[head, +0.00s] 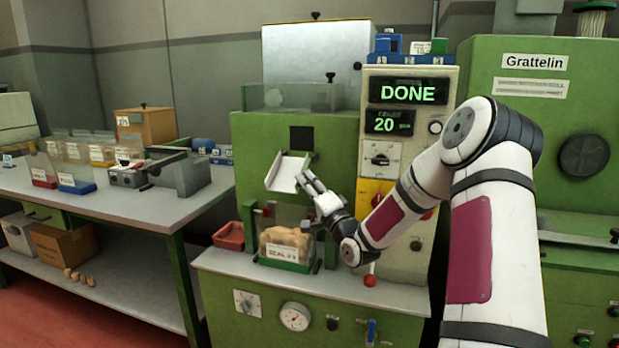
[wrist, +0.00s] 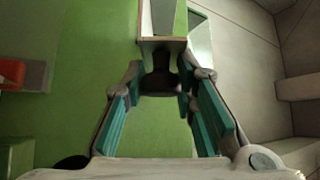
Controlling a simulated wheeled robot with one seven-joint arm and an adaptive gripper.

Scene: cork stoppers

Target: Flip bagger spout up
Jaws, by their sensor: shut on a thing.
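The bagger spout (head: 285,172) is a white tray-like chute on the front of the green bagger (head: 258,150), below a dark square opening. It sits tilted, its lower end sloping forward and down. My gripper (head: 304,183) is at the spout's right edge. In the wrist view, my gripper (wrist: 168,78) has its teal-padded fingers closed around a dark knob (wrist: 160,62) at the spout's pale end (wrist: 162,42). The exact finger contact is partly hidden. A filled bag (head: 286,242) labelled SEAL stands in a green holder below the spout.
A control panel (head: 408,90) reading DONE and 20 stands right of the spout, behind my arm. A red tray (head: 229,236) lies left of the bag. A grey side table (head: 110,203) with bins and a scale is at left.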

